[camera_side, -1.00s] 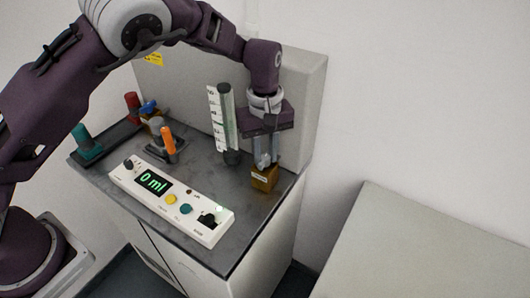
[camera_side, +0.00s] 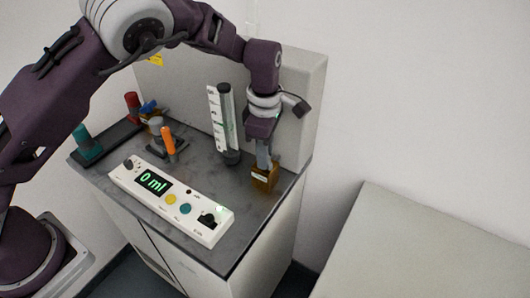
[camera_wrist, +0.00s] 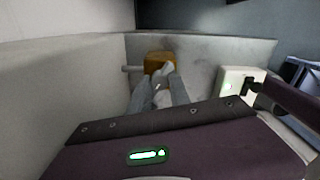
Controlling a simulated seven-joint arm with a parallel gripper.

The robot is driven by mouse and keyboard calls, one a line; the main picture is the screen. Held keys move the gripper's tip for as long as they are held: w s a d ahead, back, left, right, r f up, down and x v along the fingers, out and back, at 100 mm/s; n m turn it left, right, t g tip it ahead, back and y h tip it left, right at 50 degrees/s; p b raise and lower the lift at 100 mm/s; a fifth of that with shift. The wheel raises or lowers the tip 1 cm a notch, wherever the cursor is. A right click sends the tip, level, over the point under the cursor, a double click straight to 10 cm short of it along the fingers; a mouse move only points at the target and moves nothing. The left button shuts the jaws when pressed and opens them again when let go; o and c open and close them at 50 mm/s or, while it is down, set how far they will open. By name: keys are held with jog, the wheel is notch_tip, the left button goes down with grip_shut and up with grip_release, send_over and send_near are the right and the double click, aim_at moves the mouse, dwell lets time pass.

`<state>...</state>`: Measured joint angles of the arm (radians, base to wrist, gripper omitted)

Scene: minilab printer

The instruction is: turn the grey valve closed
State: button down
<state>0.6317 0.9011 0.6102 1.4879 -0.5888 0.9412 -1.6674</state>
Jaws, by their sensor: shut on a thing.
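The grey valve's handle is mostly hidden between my fingertips; a pale grey piece of it (camera_wrist: 161,74) shows in the wrist view. It sits at a brass-yellow block (camera_side: 265,180) near the right edge of the counter. The block also shows in the wrist view (camera_wrist: 157,60), with a short grey pipe (camera_wrist: 131,69) out of its left side. My gripper (camera_side: 264,163) points down on top of the block. Its fingers (camera_wrist: 160,85) are shut on the grey piece.
A white panel (camera_side: 205,222) reading "0 ml" lies along the counter's front. A dark tube with a white scale (camera_side: 216,115) stands left of my gripper. Orange (camera_side: 168,142), red (camera_side: 132,103) and teal (camera_side: 84,138) handled items stand farther left. A grey wall (camera_side: 310,105) rises close behind.

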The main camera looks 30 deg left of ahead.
jog(key=n, duration=0.5)
jog(key=shift+n, duration=0.7)
jog(key=c, duration=1.2)
grip_release()
jog(key=shift+r, duration=0.15)
notch_tip(320, 180, up, 7)
jog(key=shift+f, duration=0.1)
